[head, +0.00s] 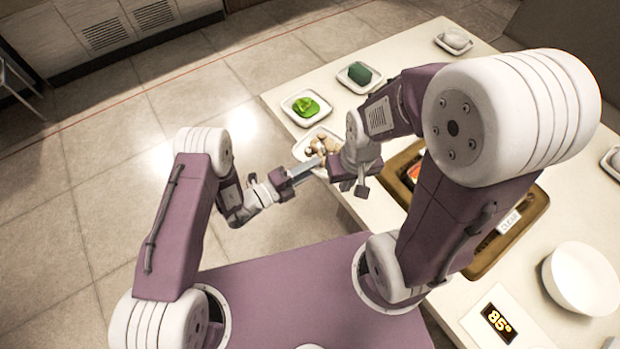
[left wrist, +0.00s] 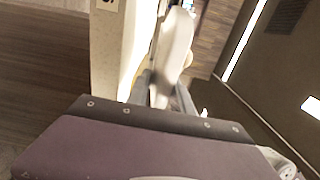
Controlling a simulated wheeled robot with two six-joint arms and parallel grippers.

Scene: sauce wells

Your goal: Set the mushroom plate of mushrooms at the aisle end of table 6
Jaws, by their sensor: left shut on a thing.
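The white mushroom plate (head: 303,151) with several pale brown mushrooms (head: 322,147) is at the near left edge of the table (head: 385,48) in the head view. My left gripper (head: 312,167) is shut on the plate's near rim. In the left wrist view the plate (left wrist: 175,45) shows nearly edge-on between the two grey fingers (left wrist: 165,90). I cannot tell whether the plate touches the table. My right gripper (head: 352,187) points down just right of the plate, close to my left gripper. Its hand hides part of the plate, and its jaw gap is unclear.
A lettuce plate (head: 287,107) and a dark green item's plate (head: 348,83) stand farther along the table. Another small plate (head: 440,42) is at the back. Open floor lies left.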

